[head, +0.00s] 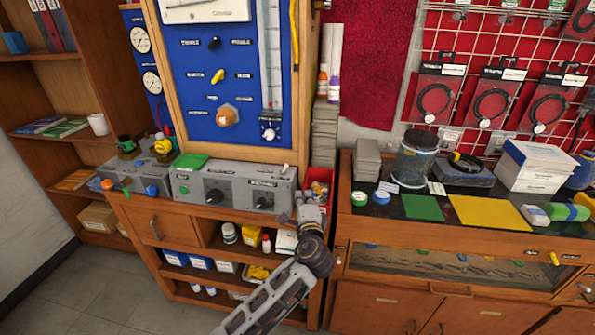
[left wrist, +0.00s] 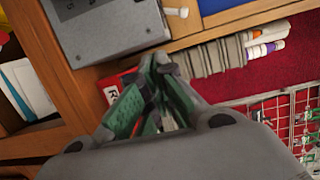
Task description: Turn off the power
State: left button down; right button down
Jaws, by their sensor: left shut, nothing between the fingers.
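A grey control box (head: 235,187) with two black rotary knobs, a green spot and small labels sits on the wooden bench. The left knob (head: 214,196) and right knob (head: 264,200) face forward. A blue panel (head: 225,95) stands above it, with a black knob (head: 214,43), a yellow knob (head: 217,76) and an orange knob (head: 227,115). The labels are too small to read, so I cannot tell which control is the power. My left gripper (head: 300,212) is shut and empty, just right of the box's front. In the left wrist view its fingers (left wrist: 160,85) point toward the box's edge (left wrist: 105,35).
A red bin (head: 319,186) of small parts stands right behind my gripper. A smaller grey box (head: 135,178) with coloured buttons is at the left. Shelves (head: 215,262) with bottles lie below. A cluttered counter (head: 400,207) is at the right.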

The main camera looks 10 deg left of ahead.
pick_arm(q)
jog(key=d+r+m, duration=0.1)
jog(key=w+d+r+t, duration=0.1)
jog(key=r, duration=0.1)
jog(key=shift+w+d+m+t+h, duration=0.2)
jog(key=shift+m+t+h, duration=0.1)
jog(key=shift+m, duration=0.1)
pick_arm(e)
jog(key=shift+s+d, duration=0.1)
jog(key=shift+d, duration=0.7)
pick_arm(q)
jog(key=shift+f, duration=0.1)
pick_arm(e)
jog(key=shift+a, duration=0.15)
